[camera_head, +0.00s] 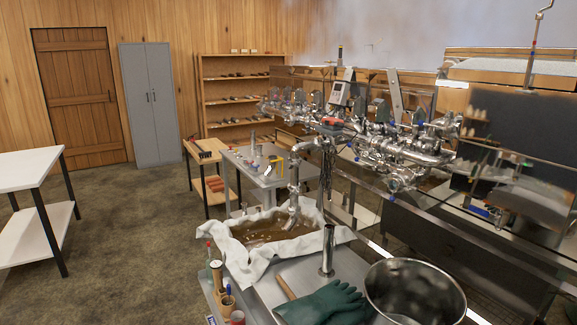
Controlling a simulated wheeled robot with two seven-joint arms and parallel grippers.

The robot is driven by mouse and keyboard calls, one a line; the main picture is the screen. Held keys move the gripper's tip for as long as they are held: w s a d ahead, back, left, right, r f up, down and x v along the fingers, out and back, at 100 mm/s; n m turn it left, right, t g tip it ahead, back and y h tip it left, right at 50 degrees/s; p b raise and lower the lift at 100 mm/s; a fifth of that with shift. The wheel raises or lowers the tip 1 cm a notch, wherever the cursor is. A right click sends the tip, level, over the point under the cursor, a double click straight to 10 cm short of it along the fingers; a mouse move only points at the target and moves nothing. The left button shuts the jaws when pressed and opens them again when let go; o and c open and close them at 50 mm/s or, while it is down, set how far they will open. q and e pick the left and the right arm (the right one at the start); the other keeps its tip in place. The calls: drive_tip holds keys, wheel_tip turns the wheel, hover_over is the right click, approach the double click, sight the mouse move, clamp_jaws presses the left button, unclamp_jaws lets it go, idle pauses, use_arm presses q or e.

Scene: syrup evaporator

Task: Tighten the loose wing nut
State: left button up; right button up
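A cluster of shiny steel pipes and fittings (405,150) runs along the front of the evaporator. Several clamps and small fittings sit along it, but they are too small to tell which wing nut is loose. A vertical steel pipe (294,180) drops from the pipework into a cloth-lined tub of brown liquid. Neither of my grippers is in view.
A steel bucket (415,292) and dark green gloves (322,304) are on the near metal surface. A white cloth (258,270) hangs over the tub's edge. A small grey table (240,160) stands behind the tub. A white-topped table (28,163) is at left; the floor (130,240) between is clear.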

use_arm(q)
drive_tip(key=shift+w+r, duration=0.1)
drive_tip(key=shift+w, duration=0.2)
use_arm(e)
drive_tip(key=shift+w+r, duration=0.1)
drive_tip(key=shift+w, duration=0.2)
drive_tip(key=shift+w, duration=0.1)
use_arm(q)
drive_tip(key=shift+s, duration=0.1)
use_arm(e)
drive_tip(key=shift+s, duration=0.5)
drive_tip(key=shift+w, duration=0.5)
